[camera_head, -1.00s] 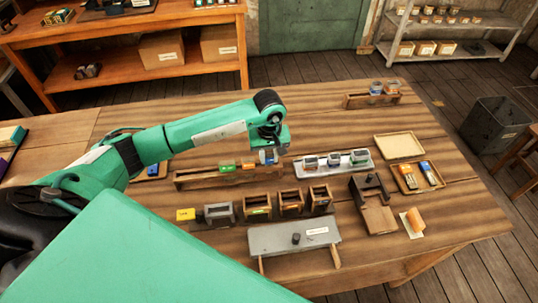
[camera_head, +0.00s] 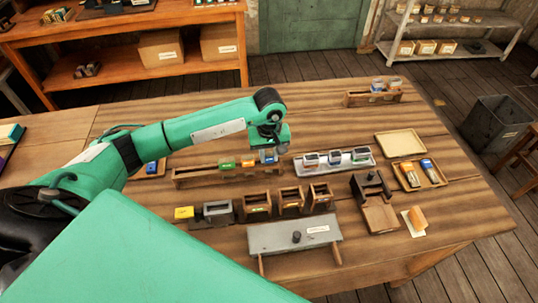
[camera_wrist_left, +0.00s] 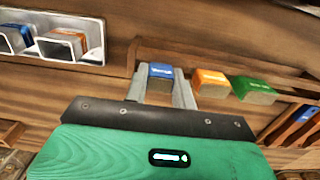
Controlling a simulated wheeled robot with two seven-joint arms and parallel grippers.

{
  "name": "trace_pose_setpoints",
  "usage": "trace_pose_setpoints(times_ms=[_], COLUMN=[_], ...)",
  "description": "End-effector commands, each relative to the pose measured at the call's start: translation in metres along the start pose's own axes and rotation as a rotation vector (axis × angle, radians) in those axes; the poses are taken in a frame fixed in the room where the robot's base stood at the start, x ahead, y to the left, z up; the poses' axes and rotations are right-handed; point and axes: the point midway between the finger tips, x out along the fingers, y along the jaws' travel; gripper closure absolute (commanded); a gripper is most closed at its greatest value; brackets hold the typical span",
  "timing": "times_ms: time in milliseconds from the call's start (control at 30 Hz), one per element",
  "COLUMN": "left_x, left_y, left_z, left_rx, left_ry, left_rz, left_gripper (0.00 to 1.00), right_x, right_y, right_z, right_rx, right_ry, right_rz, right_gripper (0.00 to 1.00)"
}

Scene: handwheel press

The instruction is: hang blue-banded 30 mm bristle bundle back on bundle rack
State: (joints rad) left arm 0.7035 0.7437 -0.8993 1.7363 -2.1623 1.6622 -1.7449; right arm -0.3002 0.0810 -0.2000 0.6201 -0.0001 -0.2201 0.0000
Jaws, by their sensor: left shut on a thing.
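My left gripper (camera_head: 268,154) is shut on the blue-banded bristle bundle (camera_wrist_left: 160,71), whose blue top shows between the fingers in the left wrist view. In the head view the bundle (camera_head: 268,157) is mostly hidden by the gripper. It is at the right end of the long wooden bundle rack (camera_head: 196,176), in line with an orange-banded bundle (camera_head: 248,162) and a green-banded bundle (camera_head: 227,163) there. I cannot tell whether it rests on the rack. My right gripper is not in view.
A pale tray (camera_head: 335,165) with several bundles lies just right of the gripper. Several open wooden boxes (camera_head: 290,200) stand in front of the rack. A grey plate (camera_head: 290,237) lies nearer. A small wooden rack (camera_head: 372,97) stands at the back right. Bare tabletop lies behind the rack.

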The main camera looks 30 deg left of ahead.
Motion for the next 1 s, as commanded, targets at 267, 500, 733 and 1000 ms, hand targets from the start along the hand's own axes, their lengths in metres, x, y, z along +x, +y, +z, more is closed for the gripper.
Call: trace_pose_setpoints(times_ms=[267, 500, 733, 1000], left_x=[0.000, 0.000, -0.001, -0.037], left_y=[0.000, 0.000, 0.000, 0.001], left_z=[0.000, 0.000, 0.000, -0.001], left_rx=[0.000, 0.000, 0.000, 0.001], left_ry=[-0.001, -0.001, -0.001, 0.004], left_rz=[0.000, 0.000, 0.000, 0.004], left_gripper=[0.96, 0.49, 0.49, 0.49], right_x=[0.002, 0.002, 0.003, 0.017], right_y=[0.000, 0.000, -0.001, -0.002], right_z=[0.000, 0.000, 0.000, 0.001], right_rx=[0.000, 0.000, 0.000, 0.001], right_ry=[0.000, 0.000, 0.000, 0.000], right_rz=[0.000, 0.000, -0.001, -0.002], right_gripper=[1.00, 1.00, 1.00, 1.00])
